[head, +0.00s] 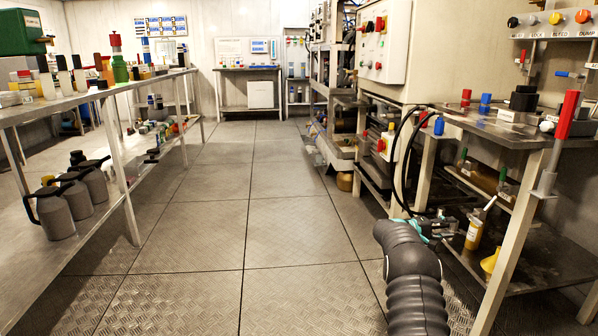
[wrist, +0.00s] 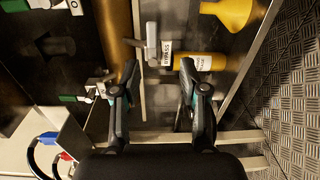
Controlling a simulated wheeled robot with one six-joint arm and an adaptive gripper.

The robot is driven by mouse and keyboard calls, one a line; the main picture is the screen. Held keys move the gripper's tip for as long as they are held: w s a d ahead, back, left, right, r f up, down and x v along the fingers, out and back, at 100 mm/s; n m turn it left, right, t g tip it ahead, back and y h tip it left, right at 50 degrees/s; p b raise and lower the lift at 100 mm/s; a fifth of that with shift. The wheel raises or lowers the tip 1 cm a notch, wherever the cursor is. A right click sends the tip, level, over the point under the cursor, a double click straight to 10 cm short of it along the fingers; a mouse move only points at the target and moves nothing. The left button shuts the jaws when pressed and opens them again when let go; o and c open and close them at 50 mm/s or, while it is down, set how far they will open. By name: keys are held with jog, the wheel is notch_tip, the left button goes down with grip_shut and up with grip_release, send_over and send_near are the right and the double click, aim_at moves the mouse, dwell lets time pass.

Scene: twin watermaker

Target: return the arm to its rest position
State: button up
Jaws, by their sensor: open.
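My arm (head: 415,275) reaches forward at the lower right of the head view. My gripper (head: 440,228) is at its end, low beside the right-hand metal bench. In the wrist view my gripper (wrist: 158,72) is open, with its two dark fingers spread and nothing held between them. A yellow cylinder with a white label (wrist: 190,62) and a grey handle (wrist: 152,45) lie just beyond the fingertips. The same yellow cylinder (head: 474,232) stands right of the gripper in the head view. I cannot tell whether a fingertip touches it.
A yellow funnel (head: 489,262) is close by on the lower shelf. The right bench (head: 475,125) has a leg and red lever (head: 568,115) near my arm. Black hoses (head: 400,165) hang behind the gripper. The tiled floor aisle (head: 215,220) is clear; a long shelf (head: 85,97) stands left.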

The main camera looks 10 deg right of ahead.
jog(key=s+a+f+n+g+y, duration=0.15)
jog(key=s+f+y, duration=0.3)
jog(key=f, duration=0.65)
jog(key=s+a+y, duration=0.2)
jog(key=s+a, duration=0.4)
jog(key=s+a+r+m+t+y+p, duration=0.1)
jog(key=s+a+r+t+y+p, duration=0.2)
jog(key=s+a+r, duration=1.3)
jog(key=s+a+r+m+t+y+p, duration=0.1)
jog(key=s+a+r+t+y+p, duration=0.2)
jog(key=s+a+r+y+p, duration=0.4)
jog(key=s+a+r, duration=0.4)
jog(key=s+a, duration=0.1)
jog(key=s, duration=0.2)
jog(key=s+a+r+y, duration=0.1)
jog(key=s+a+r, duration=0.4)
jog(key=s, duration=0.3)
jog(key=shift+s+a+r+t+p, duration=0.25)
jog(key=shift+a+r+t+p, duration=0.1)
jog(key=shift+a, duration=0.35)
jog(key=shift+m, duration=0.25)
